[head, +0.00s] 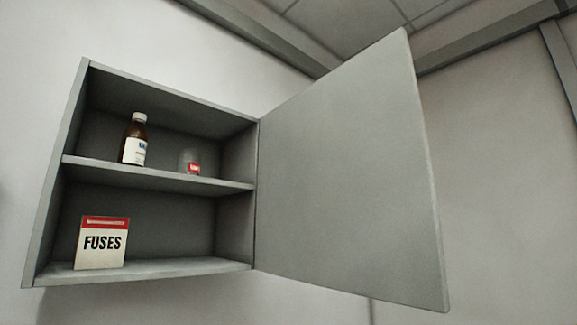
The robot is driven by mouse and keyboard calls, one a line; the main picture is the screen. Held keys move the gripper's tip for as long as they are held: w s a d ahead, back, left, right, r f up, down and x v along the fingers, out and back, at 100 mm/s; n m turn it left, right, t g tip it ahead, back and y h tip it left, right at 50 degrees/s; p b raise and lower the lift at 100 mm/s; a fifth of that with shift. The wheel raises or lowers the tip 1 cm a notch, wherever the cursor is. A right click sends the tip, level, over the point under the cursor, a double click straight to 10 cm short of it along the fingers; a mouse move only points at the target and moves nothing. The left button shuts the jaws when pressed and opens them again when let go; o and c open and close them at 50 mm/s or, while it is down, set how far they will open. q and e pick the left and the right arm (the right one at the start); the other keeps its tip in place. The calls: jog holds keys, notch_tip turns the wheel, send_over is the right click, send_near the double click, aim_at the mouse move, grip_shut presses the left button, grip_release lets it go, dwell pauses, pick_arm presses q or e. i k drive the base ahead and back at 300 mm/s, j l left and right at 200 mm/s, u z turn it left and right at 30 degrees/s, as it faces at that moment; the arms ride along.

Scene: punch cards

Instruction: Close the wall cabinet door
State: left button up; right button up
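The grey wall cabinet (240,185) hangs on the white wall at the left of the head view, with its inside showing. Its grey door (350,180) stands wide open. The door is hinged on the cabinet's right side and swings out toward the right, its free edge nearest to me. I see no handle on the face of the door that shows; its other face is hidden. Neither of my grippers is in view.
A brown bottle (134,140) and a small clear jar with a red label (190,162) stand on the middle shelf. A FUSES box (102,243) stands on the cabinet floor. Nothing sticks out past the cabinet's front. The space before the door looks clear.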

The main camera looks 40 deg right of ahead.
aim_at(347, 202)
jog(key=l+u, duration=0.1)
jog(key=l, duration=0.55)
jog(key=l+u, duration=0.15)
jog(key=l, duration=0.5)
jog(key=k+l+u, duration=0.1)
jog(key=l, duration=0.55)
jog(key=l+u, duration=0.15)
jog(key=l, duration=0.5)
jog(key=k+l+u, duration=0.1)
jog(key=l, duration=0.25)
jog(key=k+l+u, duration=0.15)
jog(key=l, duration=0.25)
jog(key=k+l+u, duration=0.1)
jog(key=l, duration=0.25)
jog(key=k+l+u, duration=0.1)
jog(key=l, duration=0.25)
jog(key=k, duration=0.1)
